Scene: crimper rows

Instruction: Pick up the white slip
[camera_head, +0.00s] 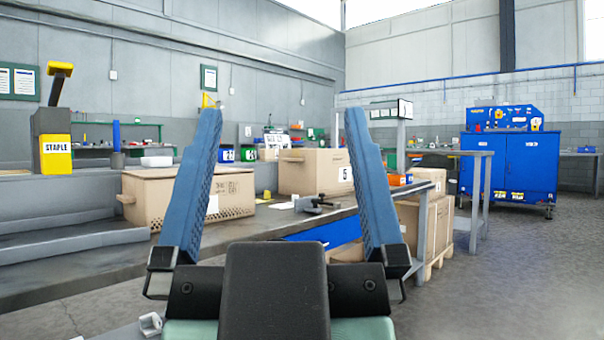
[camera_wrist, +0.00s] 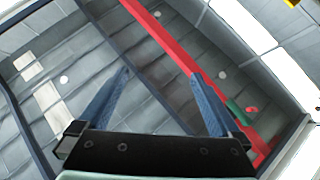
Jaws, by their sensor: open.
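My gripper (camera_head: 281,112) is raised in front of the head camera, its two blue fingers wide apart with nothing between them. It also shows open and empty in the wrist view (camera_wrist: 160,73), against the ceiling and walls. A small white patch (camera_head: 212,205) shows at the front of a cardboard box, just right of the left finger. I cannot tell if it is the white slip or a label. Small pale yellowish slips (camera_head: 283,206) lie on the bench further right. The fingers hide part of the bench.
The long grey bench (camera_head: 100,250) holds a low cardboard box (camera_head: 160,198), another box marked 5 (camera_head: 312,172), a dark metal tool (camera_head: 315,204) and a yellow-and-black STAPLE machine (camera_head: 55,150). A blue cabinet (camera_head: 510,165) stands at the right. The floor at right is clear.

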